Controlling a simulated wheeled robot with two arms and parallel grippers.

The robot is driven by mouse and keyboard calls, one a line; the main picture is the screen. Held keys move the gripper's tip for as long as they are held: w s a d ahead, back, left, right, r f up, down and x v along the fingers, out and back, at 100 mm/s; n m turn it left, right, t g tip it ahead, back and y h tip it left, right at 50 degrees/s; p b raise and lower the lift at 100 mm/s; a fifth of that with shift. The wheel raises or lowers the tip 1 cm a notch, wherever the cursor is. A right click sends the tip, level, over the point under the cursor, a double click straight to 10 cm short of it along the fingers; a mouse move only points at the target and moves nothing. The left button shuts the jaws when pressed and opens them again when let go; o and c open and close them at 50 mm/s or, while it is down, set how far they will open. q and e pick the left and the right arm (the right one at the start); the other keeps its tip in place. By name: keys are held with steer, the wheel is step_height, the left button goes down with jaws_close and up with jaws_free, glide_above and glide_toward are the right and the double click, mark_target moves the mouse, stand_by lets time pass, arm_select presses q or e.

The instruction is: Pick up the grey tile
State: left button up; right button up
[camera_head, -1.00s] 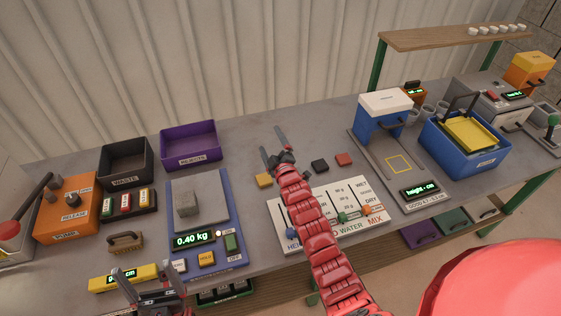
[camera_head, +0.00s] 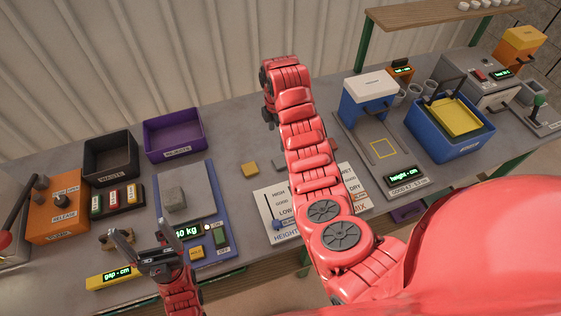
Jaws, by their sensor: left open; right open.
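The grey tile (camera_head: 279,163) lies flat on the table, just left of my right arm and right of a yellow tile (camera_head: 249,169). It is close in tone to the tabletop. My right gripper (camera_head: 269,118) is above and beyond the tile, apart from it; its dark fingers are mostly hidden by its own red wrist. It is open. My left gripper (camera_head: 140,232) is open and empty at the lower left, in front of the scale (camera_head: 203,180), far from the tile.
A grey block (camera_head: 175,198) sits on the scale. Waste (camera_head: 110,157) and purple (camera_head: 173,130) bins stand at the back left. A printed height chart (camera_head: 272,205) lies in front of the tiles. A blue press (camera_head: 367,98) and blue crate (camera_head: 452,150) stand to the right. My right arm hides other tiles.

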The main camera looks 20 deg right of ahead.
steer(key=b, duration=0.7)
glide_above(277, 162)
steer(key=f, duration=1)
steer(key=shift+s+f, duration=0.15)
steer(key=shift+s, duration=0.15)
step_height(277, 162, down, 3)
steer(key=p, duration=0.2)
steer(key=shift+w+p, duration=0.15)
steer(key=shift+p, duration=0.2)
steer(key=shift+f, duration=1)
steer(key=c, duration=1.5)
